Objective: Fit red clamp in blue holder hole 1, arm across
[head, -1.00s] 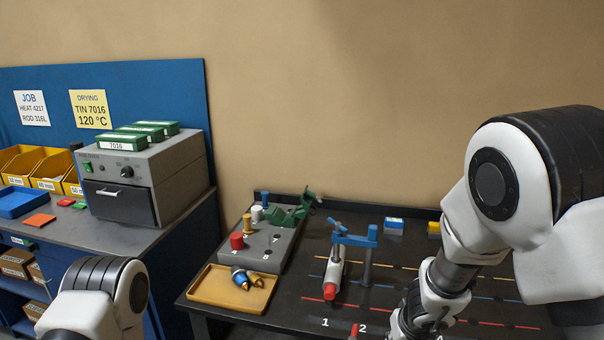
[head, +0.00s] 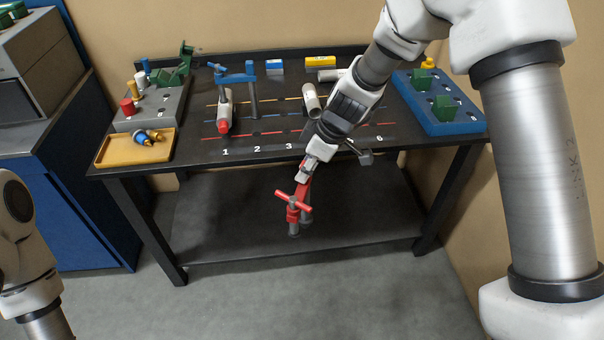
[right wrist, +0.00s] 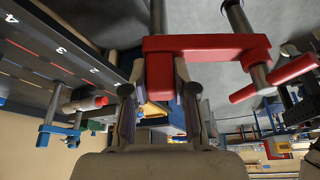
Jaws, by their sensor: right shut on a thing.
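The red clamp (head: 302,190) is in my right gripper (head: 309,164), which is shut on the end of its red arm. In the head view it hangs in front of the table's front edge, with its red cross handle and grey post below the gripper. The right wrist view shows the red arm (right wrist: 205,47) between the fingers (right wrist: 160,95), apart from any holder. A blue holder block (head: 462,127) with green blocks on it stands at the table's right end; its hole numbers are unreadable. My left gripper is out of view; only part of my left arm shows.
A blue clamp (head: 236,77) stands upright on the black table (head: 185,152), over a red-tipped tube (head: 224,112). Another tube (head: 311,100) lies near my right arm. A grey block (head: 165,105) and yellow tray (head: 112,150) occupy the left end. The middle has coloured, numbered hole rows.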

